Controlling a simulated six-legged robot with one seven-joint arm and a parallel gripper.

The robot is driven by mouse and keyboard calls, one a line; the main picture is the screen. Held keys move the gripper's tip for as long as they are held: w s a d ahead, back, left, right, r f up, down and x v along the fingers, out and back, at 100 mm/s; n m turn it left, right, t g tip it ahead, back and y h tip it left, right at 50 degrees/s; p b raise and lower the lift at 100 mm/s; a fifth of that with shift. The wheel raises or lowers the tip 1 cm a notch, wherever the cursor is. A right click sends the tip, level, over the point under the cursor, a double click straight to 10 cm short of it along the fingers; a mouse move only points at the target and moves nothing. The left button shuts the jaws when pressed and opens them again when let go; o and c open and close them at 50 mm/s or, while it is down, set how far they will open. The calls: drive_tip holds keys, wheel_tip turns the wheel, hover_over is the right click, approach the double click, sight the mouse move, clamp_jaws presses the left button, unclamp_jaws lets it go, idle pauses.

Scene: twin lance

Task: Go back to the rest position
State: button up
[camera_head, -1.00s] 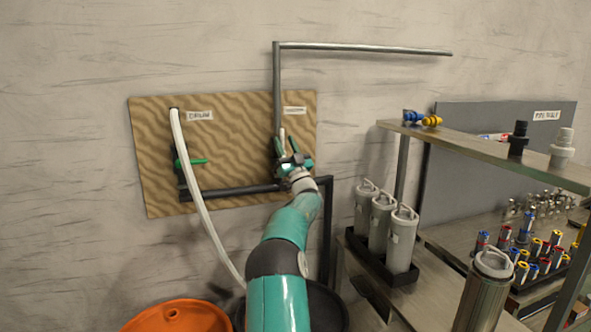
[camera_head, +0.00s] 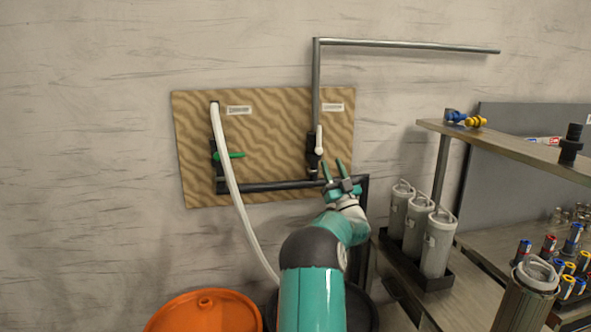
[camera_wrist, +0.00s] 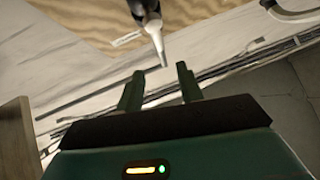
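My gripper (camera_head: 333,172) is open and empty, with its two green fingers apart, just below and right of the white-handled valve (camera_head: 317,150) on the wooden panel. In the wrist view the gripper's fingers (camera_wrist: 158,88) point toward the panel with nothing between them. The white valve handle (camera_wrist: 152,25) hangs above the fingers in that view, apart from them. In the head view the handle stands upright along the grey pipe.
The wooden panel (camera_head: 270,130) also carries a green-handled valve (camera_head: 230,155) and a white hose (camera_head: 240,205). An orange drum (camera_head: 205,312) stands below. At right are a shelf (camera_head: 500,143), grey canisters (camera_head: 437,245) in a black tray and several small coloured cylinders (camera_head: 570,270).

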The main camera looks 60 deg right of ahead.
drive_tip(key=w+a+r+m+g+h, duration=0.1)
drive_tip(key=w+a+r+m+g, duration=0.25)
drive_tip(key=w+a, duration=0.3)
drive_tip(key=w+a+r+m+g, duration=0.2)
drive_tip(key=w+a+r+g, duration=0.15)
drive_tip(key=w+a, duration=0.3)
drive_tip(key=w+a+f+n+g+y, duration=0.1)
drive_tip(key=a+f+y, duration=0.25)
drive_tip(key=a, duration=0.85)
drive_tip(key=w+a+f+n+g+y, duration=0.15)
drive_tip(key=a+y, duration=0.25)
drive_tip(key=a, duration=0.8)
drive_tip(key=s+a+f+n+g+y, duration=0.2)
drive_tip(key=s+a+f+y, duration=0.15)
drive_tip(key=a, duration=0.65)
drive_tip(key=s+a+f+n+g+y, duration=0.1)
drive_tip(key=s+a+f+n+y, duration=0.25)
drive_tip(key=a, duration=0.65)
drive_tip(key=s+a+f+n+g, duration=0.2)
drive_tip(key=s+a+f, duration=0.2)
drive_tip(key=s+a, duration=0.2)
drive_tip(key=s+a+f+n+g+y, duration=0.1)
drive_tip(key=s+a+f, duration=0.3)
drive_tip(key=s, duration=0.5)
drive_tip(key=a+g, duration=0.1)
drive_tip(key=a, duration=0.1)
drive_tip(key=shift+s+a+n, duration=0.35)
drive_tip(key=shift+g, duration=0.25)
